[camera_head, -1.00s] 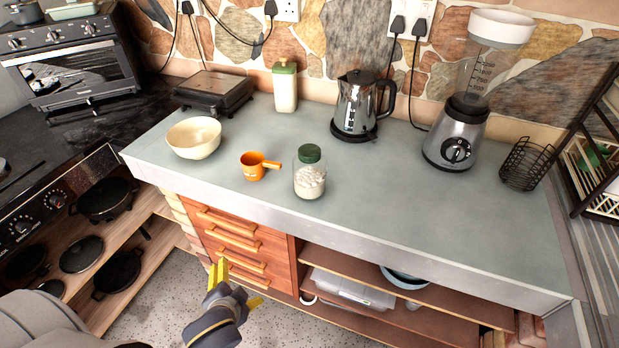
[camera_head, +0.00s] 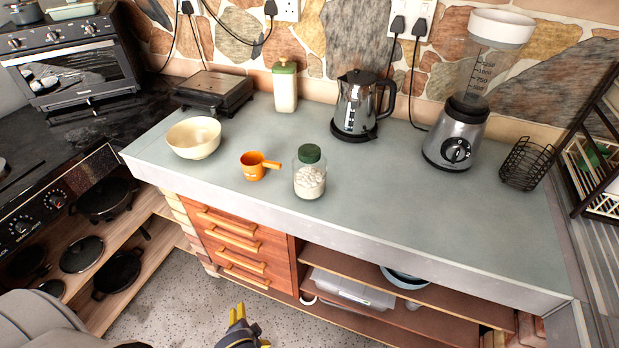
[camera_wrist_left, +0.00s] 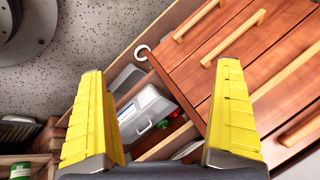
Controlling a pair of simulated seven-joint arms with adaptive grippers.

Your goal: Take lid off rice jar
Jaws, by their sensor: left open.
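The rice jar (camera_head: 309,180) is clear glass with white grains inside and stands upright near the counter's front edge in the head view. Its dark green lid (camera_head: 310,154) sits on top of it. My left gripper (camera_head: 239,314) is low in front of the drawers, below the counter and well apart from the jar. In the left wrist view its yellow fingers (camera_wrist_left: 160,115) are spread wide with nothing between them. The jar is not in the wrist view. My right gripper does not show.
An orange cup (camera_head: 253,166) and a cream bowl (camera_head: 194,138) stand left of the jar. A kettle (camera_head: 355,105) and a blender (camera_head: 456,135) stand behind and to the right. Wooden drawers (camera_head: 240,245) are under the counter. Bare counter (camera_head: 400,200) lies right of the jar.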

